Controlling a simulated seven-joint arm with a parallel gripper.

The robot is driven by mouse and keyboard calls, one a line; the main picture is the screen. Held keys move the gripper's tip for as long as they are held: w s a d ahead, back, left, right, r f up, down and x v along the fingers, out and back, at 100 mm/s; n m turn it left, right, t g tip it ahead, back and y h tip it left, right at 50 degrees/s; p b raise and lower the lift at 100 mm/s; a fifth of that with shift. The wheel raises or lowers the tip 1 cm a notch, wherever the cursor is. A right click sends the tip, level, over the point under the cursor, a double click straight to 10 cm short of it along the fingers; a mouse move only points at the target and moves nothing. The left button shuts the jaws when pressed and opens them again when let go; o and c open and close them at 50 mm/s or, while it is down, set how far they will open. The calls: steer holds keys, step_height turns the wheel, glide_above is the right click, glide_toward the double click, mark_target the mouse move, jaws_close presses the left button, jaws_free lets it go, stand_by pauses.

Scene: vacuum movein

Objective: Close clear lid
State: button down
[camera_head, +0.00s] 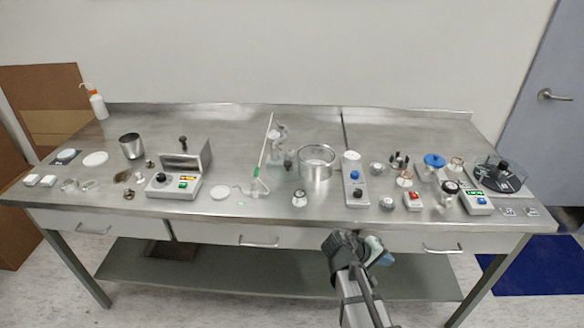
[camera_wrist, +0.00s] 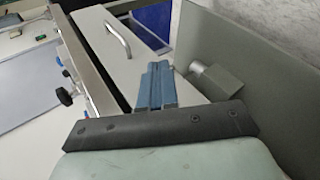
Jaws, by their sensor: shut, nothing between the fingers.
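A dark round device (camera_head: 502,179) with a black knob-like centre stands at the right end of the steel table. Something see-through, which looks like a clear lid (camera_head: 486,166), stands at its back left side; its exact angle is too small to tell. My gripper (camera_head: 379,250) is in front of the table, lower than its front edge and well left of the device, apart from everything. In the wrist view my gripper's blue-grey fingers (camera_wrist: 155,87) are together with nothing between them. The lid cannot be made out in the wrist view.
The steel table (camera_head: 240,128) carries several small instruments along its front half. A drawer handle (camera_head: 442,249) juts from the table front. The table's back strip is mostly clear.

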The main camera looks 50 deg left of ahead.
mark_target(275, 175)
steer(key=s+a+r+n+t+y, duration=0.1)
steer(key=s+a+r+t+y, duration=0.15)
steer(key=s+a+r, duration=0.6)
steer(key=s+a+r+n+t+y, duration=0.2)
steer(key=s+a+r+t, duration=0.15)
steer(key=a+r, duration=0.95)
steer(key=s+a+f+n+y, duration=0.1)
steer(key=s+a+n+y, duration=0.15)
steer(key=s+a, duration=1.15)
steer(key=shift+t, duration=0.4)
steer(key=shift+w+a+f, duration=0.2)
steer(key=shift+w+f, duration=0.15)
steer(key=shift+w, duration=2.1)
steer(key=shift+w+a+f, duration=0.15)
steer(key=shift+w+f, duration=0.2)
steer(key=shift+w, duration=2.05)
steer(key=shift+w+a+f, duration=0.2)
steer(key=shift+w+f, duration=0.15)
steer(key=shift+w, duration=2.1)
steer(key=shift+d, duration=0.1)
